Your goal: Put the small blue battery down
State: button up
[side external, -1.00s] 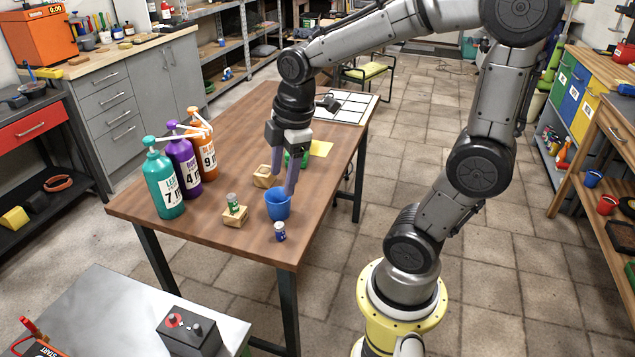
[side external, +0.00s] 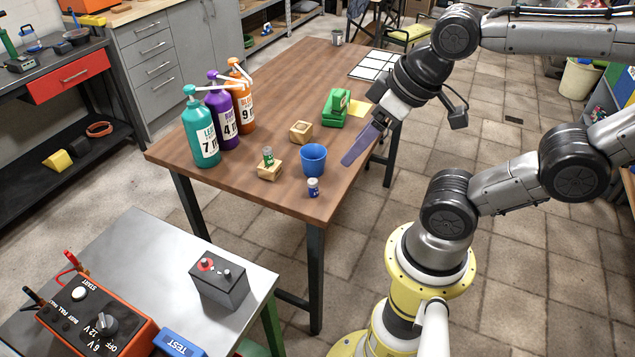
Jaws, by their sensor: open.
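The small blue battery (side external: 313,187) stands upright on the wooden table near its front right corner, with a pale top. It is just in front of the blue cup (side external: 313,160), apart from it. My gripper (side external: 358,150) has long purple fingers and is open and empty. It hangs at the table's right edge, behind and to the right of the battery, not touching it. The fingers overlap in this view, so the gap between them is hard to see.
A green battery (side external: 268,155) sits on a wooden block (side external: 269,172). Another wooden block (side external: 301,132) and a green object (side external: 336,108) are farther back. Teal (side external: 201,135), purple (side external: 222,110) and orange pump bottles (side external: 241,98) line the left edge.

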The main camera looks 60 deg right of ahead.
aim_at(312, 186)
jog(key=w+d+f+n+g+h, duration=0.6)
jog(key=w+f+n+g+h, duration=0.1)
jog(key=w+g+h, duration=0.15)
jog(key=w+a+f+n+t+h, duration=0.1)
jog(key=a+f+n+t+h, duration=0.3)
jog(key=f+n, duration=0.4)
jog(key=w+a+f+n+t+h, duration=0.1)
jog(key=a+f+n+t+h, duration=0.35)
jog(key=f, duration=0.55)
jog(key=shift+n+g, duration=0.5)
jog(key=shift+n, duration=0.45)
jog(key=x, duration=1.5)
jog(key=shift+w+a+r, duration=0.1)
jog(key=shift+w+r, duration=0.05)
jog(key=shift+r, duration=0.2)
grip_shut()
